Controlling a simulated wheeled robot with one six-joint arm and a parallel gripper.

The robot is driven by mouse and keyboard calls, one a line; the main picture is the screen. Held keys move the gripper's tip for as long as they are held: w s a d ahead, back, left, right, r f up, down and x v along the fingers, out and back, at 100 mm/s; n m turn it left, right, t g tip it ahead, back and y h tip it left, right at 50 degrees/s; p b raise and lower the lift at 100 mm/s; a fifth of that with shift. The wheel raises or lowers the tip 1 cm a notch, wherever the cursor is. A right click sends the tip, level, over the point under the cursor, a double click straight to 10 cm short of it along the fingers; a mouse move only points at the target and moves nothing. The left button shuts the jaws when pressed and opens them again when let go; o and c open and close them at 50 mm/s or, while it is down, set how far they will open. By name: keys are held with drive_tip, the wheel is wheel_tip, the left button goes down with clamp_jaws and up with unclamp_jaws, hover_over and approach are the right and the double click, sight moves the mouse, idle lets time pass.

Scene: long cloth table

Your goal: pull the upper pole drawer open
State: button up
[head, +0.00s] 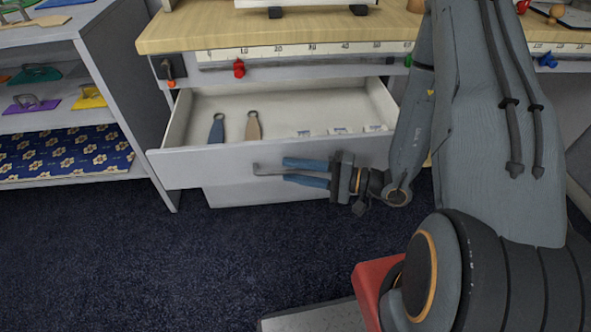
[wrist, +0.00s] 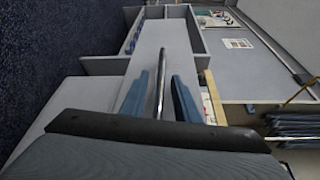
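The upper drawer (head: 225,163) under the wooden-topped bench is pulled out, and its white inside shows. Its thin grey bar handle (head: 263,171) is on the front panel. My gripper (head: 305,172) is at the drawer front with its two blue fingers above and below the handle. In the wrist view the handle (wrist: 160,85) runs between the fingers with a gap on each side, so my gripper (wrist: 160,98) is open around it. My fingers and wrist hide the handle's right part in the head view.
A blue tool (head: 216,130) and a tan tool (head: 253,127) lie in the drawer. Another drawer front (head: 235,195) sits below. A grey shelf unit (head: 120,85) with coloured pieces stands close on the left. The dark carpet (head: 180,265) in front is clear.

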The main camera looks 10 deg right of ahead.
drive_tip(key=shift+v, duration=3.9)
drive_tip(key=shift+r, duration=0.1)
drive_tip(key=s+a+r+n+g+h, duration=0.5)
drive_tip(key=s+r+n+g+h, duration=0.3)
drive_tip(key=s+r+g, duration=0.45)
drive_tip(key=w+d+r+t+h+p, duration=0.1)
drive_tip(key=d+r+t+h+p, duration=0.3)
drive_tip(key=d+r+h+p, duration=0.3)
wheel_tip(320, 180, up, 5)
drive_tip(key=p, duration=0.5)
drive_tip(key=shift+w+m+t, duration=0.25)
drive_tip(key=shift+m+t, duration=0.05)
drive_tip(key=shift+t, duration=0.05)
